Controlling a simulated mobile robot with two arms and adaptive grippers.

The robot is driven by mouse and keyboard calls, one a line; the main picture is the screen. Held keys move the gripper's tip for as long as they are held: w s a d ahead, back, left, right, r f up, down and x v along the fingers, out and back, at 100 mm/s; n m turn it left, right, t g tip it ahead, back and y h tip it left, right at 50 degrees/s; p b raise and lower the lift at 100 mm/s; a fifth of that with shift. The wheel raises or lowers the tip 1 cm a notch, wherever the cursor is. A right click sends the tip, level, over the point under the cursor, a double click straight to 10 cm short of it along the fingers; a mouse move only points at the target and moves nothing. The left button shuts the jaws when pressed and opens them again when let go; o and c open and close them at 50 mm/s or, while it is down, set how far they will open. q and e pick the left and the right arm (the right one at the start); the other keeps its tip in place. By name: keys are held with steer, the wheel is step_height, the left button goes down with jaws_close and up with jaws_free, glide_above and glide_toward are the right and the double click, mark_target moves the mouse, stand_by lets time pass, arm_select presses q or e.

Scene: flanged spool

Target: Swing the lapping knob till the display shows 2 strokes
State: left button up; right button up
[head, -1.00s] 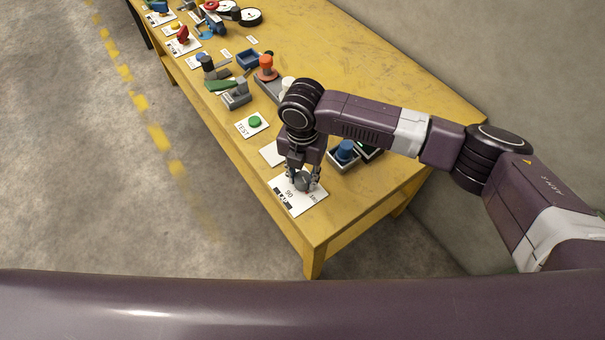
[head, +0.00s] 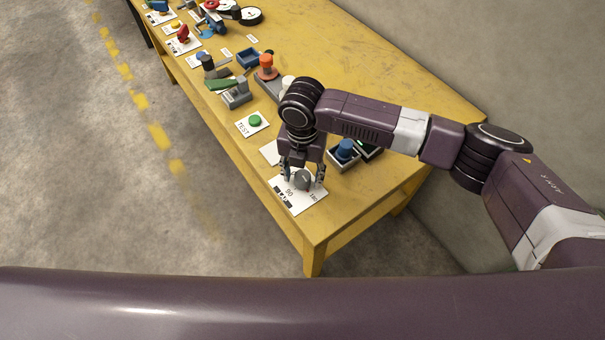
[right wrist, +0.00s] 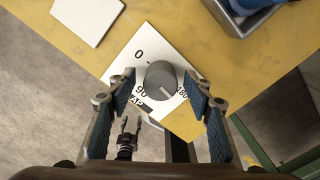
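The lapping knob (head: 303,180) is a dark grey round dial on a white plate (head: 305,200) at the table's near corner. In the right wrist view the knob (right wrist: 161,77) has 0, 90 and 180 around it and a partly hidden label ending in "AP". A short pale mark shows on the knob, toward the 180 side. My right gripper (head: 304,174) is open above the knob, its fingers apart on either side and clear of it. What looks like my left gripper (right wrist: 131,126) shows small and low in the right wrist view, fingers apart. No stroke reading is legible.
A blue knob in a grey tray (head: 344,153) and a dark box with a green glint (head: 369,151) stand behind my right wrist. A green TEST button (head: 254,121) sits farther along the yellow table (head: 420,110). Other controls crowd the far end.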

mark_target(302, 176)
steer(key=shift+r, duration=0.15)
step_height(302, 176, up, 12)
stand_by(0.5)
steer(key=shift+s+f, duration=0.1)
steer(key=shift+f, duration=0.15)
stand_by(1.3)
